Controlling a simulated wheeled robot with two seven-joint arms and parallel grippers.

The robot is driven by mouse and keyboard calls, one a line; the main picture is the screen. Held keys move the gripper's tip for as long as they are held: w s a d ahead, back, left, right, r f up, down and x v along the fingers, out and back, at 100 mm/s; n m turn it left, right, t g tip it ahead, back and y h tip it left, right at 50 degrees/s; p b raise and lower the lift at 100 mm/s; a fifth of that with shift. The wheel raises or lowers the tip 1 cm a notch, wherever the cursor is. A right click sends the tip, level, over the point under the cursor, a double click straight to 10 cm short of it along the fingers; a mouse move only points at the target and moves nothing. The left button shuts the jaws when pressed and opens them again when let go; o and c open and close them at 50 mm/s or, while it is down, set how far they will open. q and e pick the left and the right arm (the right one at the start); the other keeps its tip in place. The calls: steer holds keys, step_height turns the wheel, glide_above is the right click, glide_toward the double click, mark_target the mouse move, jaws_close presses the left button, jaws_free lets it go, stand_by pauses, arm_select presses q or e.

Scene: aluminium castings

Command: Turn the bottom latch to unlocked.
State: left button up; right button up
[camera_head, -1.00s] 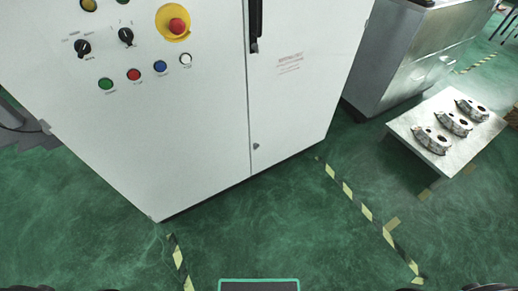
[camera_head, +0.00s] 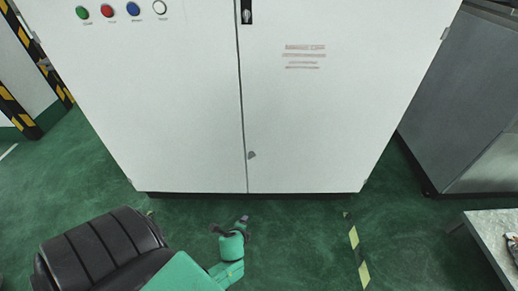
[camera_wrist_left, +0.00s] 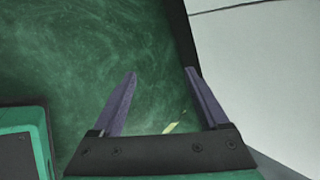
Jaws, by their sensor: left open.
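The bottom latch (camera_head: 252,155) is a small grey piece low on the white cabinet (camera_head: 340,120), just right of the seam between its doors. It is too small to read whether it is locked. My left gripper (camera_head: 244,219) is in front of the cabinet, below the latch in the head view and apart from it. In the left wrist view my left gripper (camera_wrist_left: 160,85) has its two fingers spread with nothing between them, over green floor. The latch is outside that view. My right gripper is not in view.
A black handle (camera_head: 246,12) sits higher on the door seam. Several coloured buttons (camera_head: 134,9) are at upper left. A grey metal unit (camera_head: 455,100) stands to the right, with a low table (camera_head: 490,235) at lower right. Green floor in front of the cabinet is mostly clear.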

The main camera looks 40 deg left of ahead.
arm_select(q)
steer(key=w+a+m+t+y+b, duration=0.35)
steer(key=w+b, duration=0.35)
steer(key=b, duration=0.3)
steer(key=m+t+y+b, duration=0.3)
steer(key=m+t+b, duration=0.15)
steer(key=b, duration=0.35)
glide_toward(252, 156)
steer(key=f+v, duration=0.1)
steer(key=v, duration=0.6)
steer(key=b+x, duration=0.2)
steer(key=x, duration=1.3)
steer(key=shift+s+r, duration=0.1)
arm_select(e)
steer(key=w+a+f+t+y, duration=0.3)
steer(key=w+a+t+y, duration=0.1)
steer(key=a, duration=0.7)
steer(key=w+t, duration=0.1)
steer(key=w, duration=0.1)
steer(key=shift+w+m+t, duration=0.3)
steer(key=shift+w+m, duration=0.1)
arm_select(q)
jaws_close()
